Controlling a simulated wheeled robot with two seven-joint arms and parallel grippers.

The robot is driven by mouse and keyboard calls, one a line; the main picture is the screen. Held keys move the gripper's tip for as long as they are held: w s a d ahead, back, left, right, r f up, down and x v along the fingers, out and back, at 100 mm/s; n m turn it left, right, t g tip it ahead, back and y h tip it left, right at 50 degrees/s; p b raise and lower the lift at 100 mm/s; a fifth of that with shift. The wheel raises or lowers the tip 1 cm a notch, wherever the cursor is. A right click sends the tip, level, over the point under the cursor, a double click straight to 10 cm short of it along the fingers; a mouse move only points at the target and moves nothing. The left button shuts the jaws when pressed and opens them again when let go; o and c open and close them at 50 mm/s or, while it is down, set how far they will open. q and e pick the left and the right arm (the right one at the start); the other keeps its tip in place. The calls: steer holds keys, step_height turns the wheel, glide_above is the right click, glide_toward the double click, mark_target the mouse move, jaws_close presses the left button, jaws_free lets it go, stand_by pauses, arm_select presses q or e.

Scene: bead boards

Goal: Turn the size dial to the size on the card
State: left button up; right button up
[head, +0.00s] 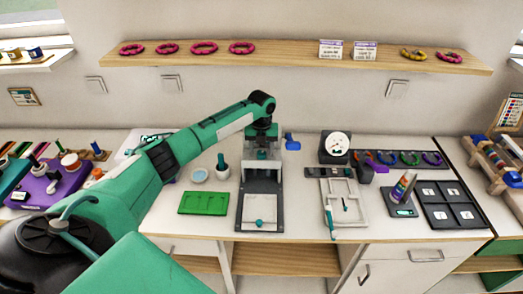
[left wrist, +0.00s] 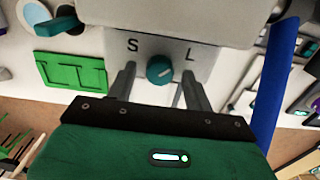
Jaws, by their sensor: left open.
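The size dial (left wrist: 160,70) is a round teal knob on a light grey panel (left wrist: 205,55), between the letters S on the left and L on the right. A pale mark shows on the knob; its exact pointing is hard to tell. My left gripper (left wrist: 158,82) is open, one finger on each side of the dial, with gaps visible. In the head view my left gripper (head: 262,133) hangs over the grey device (head: 261,188), and the dial is hidden there. Two small printed cards (head: 331,49) (head: 365,50) stand on the shelf; their writing is too small to read. My right gripper is out of view.
A green board (head: 204,202) lies left of the device. A white tray (head: 345,203) and a dark board with white squares (head: 452,206) lie to the right. A blue object (head: 292,142) is close beside the gripper.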

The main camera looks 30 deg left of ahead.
mark_target(262, 152)
arm_select(q)
step_height(262, 152, up, 13)
steer(key=b, duration=0.3)
steer(key=shift+r, duration=0.2)
steer(key=shift+f, duration=0.1)
